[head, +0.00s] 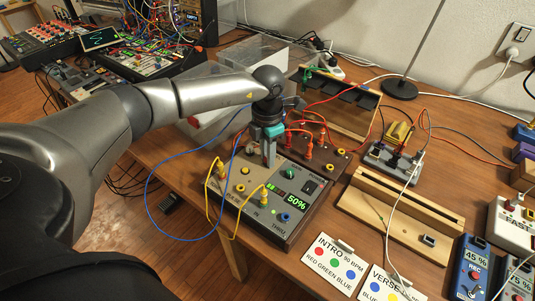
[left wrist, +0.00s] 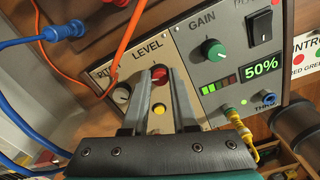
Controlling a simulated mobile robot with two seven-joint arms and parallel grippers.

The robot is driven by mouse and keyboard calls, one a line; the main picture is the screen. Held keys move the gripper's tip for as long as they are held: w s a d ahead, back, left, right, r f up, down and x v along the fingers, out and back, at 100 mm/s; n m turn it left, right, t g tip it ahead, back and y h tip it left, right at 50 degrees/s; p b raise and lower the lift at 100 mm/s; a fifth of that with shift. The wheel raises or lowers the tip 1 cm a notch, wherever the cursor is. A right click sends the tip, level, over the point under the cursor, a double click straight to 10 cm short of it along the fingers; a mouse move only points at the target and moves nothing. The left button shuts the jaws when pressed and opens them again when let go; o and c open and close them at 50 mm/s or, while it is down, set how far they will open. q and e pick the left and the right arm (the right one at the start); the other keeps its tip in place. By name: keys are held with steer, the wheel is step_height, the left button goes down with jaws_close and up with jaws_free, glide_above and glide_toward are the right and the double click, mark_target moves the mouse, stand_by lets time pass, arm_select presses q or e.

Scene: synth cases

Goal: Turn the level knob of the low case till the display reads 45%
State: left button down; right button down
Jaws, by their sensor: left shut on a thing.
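The low case (head: 272,224) lies on the table with a beige and grey panel. Its green display reads 50% in the head view (head: 296,202) and in the left wrist view (left wrist: 261,68). The red knob (left wrist: 159,73) sits under the LEVEL label in the left wrist view. My left gripper (head: 269,160) points down onto the panel. In the left wrist view its fingers (left wrist: 160,80) stand on both sides of the red knob, shut on it. In the head view the fingers hide this knob. My right gripper is in neither view.
Yellow and blue cables loop around the case's left. A wooden rack (head: 402,210) and cards (head: 334,264) lie to the right.

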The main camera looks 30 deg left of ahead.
arm_select(q)
steer(key=shift+m, duration=0.4)
steer(key=c, duration=0.7)
jaws_free()
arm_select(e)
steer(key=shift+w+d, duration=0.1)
arm_select(q)
steer(key=shift+r, duration=0.55)
step_height(320, 180, up, 7)
steer(key=shift+w+r+p, duration=0.1)
steer(key=shift+r+p, duration=0.1)
steer(key=shift+p, duration=0.75)
step_height(320, 180, up, 7)
steer(key=shift+f+p, duration=0.1)
steer(key=shift+p, duration=0.4)
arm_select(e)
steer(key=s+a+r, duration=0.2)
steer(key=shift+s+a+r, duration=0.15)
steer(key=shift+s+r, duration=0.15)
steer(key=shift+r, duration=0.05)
